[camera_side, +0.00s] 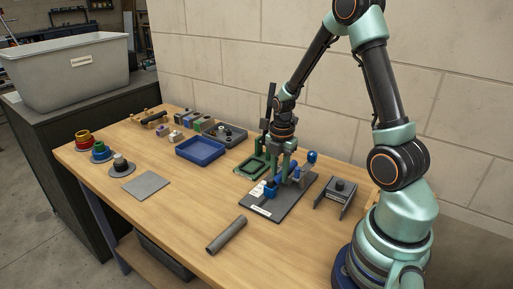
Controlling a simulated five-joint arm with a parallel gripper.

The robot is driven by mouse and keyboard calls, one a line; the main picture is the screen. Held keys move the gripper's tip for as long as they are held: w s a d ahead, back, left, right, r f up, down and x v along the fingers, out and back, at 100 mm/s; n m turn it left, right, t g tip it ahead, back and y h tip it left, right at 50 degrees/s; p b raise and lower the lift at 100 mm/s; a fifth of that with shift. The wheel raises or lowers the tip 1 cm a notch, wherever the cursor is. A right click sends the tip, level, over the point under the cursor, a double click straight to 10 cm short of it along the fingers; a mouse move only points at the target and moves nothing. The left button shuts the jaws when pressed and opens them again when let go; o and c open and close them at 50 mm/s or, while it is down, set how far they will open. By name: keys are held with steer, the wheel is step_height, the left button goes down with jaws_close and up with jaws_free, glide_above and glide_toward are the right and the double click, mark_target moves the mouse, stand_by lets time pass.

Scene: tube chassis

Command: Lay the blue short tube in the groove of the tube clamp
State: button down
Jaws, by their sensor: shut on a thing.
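The tube clamp stands on a dark base plate (263,208) on the right half of the table. A blue piece, which looks like the blue short tube (270,190), shows low at the clamp, beneath my gripper's fingers. My gripper (279,174) points down over the clamp, shut on what appears to be this tube. The clamp's groove is hidden by the fingers and clamp parts, so I cannot tell whether the tube touches it. A blue knob (311,157) stands up at the clamp's right rear.
A grey tube (226,235) lies in front of the plate. A dark bracket (340,192) stands to the right. A grey flat plate (146,185) lies left, with clear table between.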

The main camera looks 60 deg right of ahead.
steer(key=c, duration=0.6)
jaws_free()
steer(key=shift+o, duration=0.2)
step_height(320, 180, up, 12)
steer(key=shift+a+r, duration=0.1)
steer(key=s+a+r+m+t, duration=0.2)
steer(key=a+r+m, duration=0.2)
steer(key=a+m, duration=0.4)
steer(key=s+a+r+m+t, duration=0.2)
steer(key=a+r+m, duration=0.3)
steer(key=m, duration=0.5)
steer(key=a+t, duration=0.1)
steer(key=a, duration=0.1)
steer(key=shift+s+a+r+t, duration=0.15)
steer(key=shift+s+a+t, duration=0.1)
steer(key=shift+a+t, duration=0.1)
